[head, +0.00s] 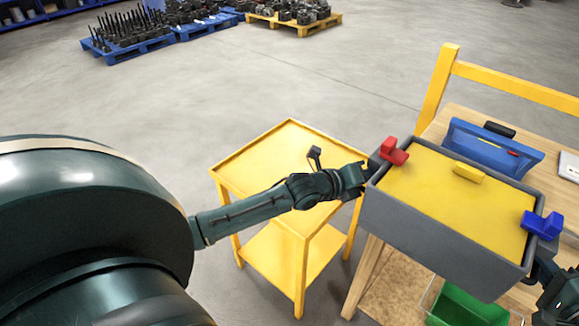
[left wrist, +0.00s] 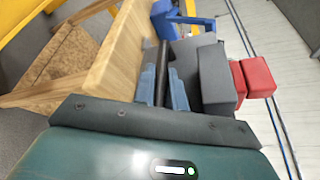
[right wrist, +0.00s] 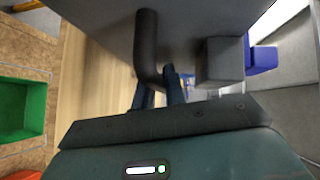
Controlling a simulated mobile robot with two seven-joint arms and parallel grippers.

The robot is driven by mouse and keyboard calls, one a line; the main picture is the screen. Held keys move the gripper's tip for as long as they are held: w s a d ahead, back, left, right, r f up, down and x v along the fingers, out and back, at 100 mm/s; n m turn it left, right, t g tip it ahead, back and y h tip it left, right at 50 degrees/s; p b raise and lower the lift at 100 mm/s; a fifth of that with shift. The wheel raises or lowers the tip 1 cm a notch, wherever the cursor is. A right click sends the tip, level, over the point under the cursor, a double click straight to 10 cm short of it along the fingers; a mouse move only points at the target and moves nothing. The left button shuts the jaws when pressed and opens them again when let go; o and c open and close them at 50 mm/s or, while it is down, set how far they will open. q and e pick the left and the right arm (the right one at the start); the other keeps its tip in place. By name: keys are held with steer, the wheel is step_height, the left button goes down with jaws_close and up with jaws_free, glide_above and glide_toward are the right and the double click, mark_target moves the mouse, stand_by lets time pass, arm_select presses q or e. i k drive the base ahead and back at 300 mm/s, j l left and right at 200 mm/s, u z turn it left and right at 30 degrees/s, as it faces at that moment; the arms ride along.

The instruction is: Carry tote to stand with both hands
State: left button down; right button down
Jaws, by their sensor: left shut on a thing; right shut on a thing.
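The grey tote (head: 440,240) is at the right in the head view, over the near-left part of the wooden workbench. Its inside is yellow, with a small yellow block (head: 468,172) in it. A red block (head: 394,151) is at its left end and a blue block (head: 541,224) at its right end. My left gripper (left wrist: 163,88) is shut on the tote's dark left handle (left wrist: 161,62). My right gripper (right wrist: 160,92) is shut on the bent right handle (right wrist: 147,45). The yellow stand (head: 255,160) is left of the tote. I cannot tell whether the tote touches the bench.
The workbench (head: 455,122) has a yellow frame (head: 515,87) and bears a blue bin (head: 490,150) and a black object (head: 499,129). A green bin (head: 465,308) is lower down. The stand's top looks empty. Loaded pallets (head: 150,45) are far off; the floor between is clear.

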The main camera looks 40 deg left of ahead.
mark_target(291, 172)
steer(key=j, duration=0.65)
steer(key=k+j, duration=0.1)
steer(key=j, duration=0.55)
steer(key=i+j, duration=0.15)
steer(key=j, duration=0.25)
steer(key=i+j, duration=0.1)
steer(key=j, duration=0.3)
steer(key=i+j, duration=0.15)
steer(key=j, duration=0.25)
